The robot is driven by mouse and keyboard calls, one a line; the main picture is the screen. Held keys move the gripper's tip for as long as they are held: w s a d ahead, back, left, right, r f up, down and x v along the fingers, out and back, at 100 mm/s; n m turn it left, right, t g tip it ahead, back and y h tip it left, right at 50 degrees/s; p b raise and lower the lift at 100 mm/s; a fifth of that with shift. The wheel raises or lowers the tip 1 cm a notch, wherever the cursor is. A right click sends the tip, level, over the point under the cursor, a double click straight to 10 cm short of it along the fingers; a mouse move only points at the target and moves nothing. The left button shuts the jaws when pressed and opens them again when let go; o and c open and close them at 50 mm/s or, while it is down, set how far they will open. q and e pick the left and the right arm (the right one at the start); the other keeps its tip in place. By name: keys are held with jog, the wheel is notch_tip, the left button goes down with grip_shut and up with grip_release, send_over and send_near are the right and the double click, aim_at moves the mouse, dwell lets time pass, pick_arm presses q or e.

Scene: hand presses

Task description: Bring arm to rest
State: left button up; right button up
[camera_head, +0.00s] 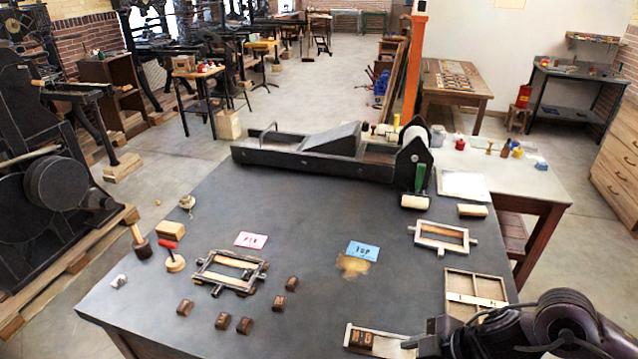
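My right arm comes in from the lower right corner. Its gripper (412,342) is low over the table's front right edge, at the right end of a shallow wooden tray (392,350). Dark type blocks (361,339) sit at the tray's left end, apart from the gripper. The view does not show whether the fingers are open or shut, or whether they touch the tray. My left gripper is out of view.
The dark table (200,328) holds a metal frame (231,272), several loose wooden blocks (222,321), a pink card (251,240), a blue card (363,251), a second frame (442,238) and a divided box (474,291). A long press (330,147) stands at the back. The table's middle is mostly clear.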

jog(key=w+a+r+m+t+h, duration=0.1)
jog(key=w+a+r+m+t, duration=0.2)
jog(key=a+m+t, duration=0.3)
jog(key=s+d+f+m+g+h, duration=0.55)
jog(key=s+d+m, duration=0.25)
jog(key=s, duration=0.3)
notch_tip(320, 180, down, 36)
jog(key=s+f+g+b, duration=0.1)
jog(key=s+g+b, duration=0.1)
jog(key=b, duration=0.6)
pick_arm(q)
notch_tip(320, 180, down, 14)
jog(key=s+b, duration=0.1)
jog(key=b, duration=0.4)
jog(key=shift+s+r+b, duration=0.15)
jog(key=shift+b, duration=0.2)
pick_arm(e)
jog(key=s+d+f, duration=0.2)
jog(key=s+f, duration=0.8)
jog(key=f, duration=0.2)
jog(key=s+d+f+g, duration=0.1)
jog(key=s+d+f, duration=0.1)
jog(key=s+f, duration=0.8)
notch_tip(320, 180, down, 3)
jog(key=shift+s+r, duration=0.1)
jog(key=shift+s, duration=0.05)
jog(key=shift+y, duration=0.25)
jog(key=shift+s, duration=0.1)
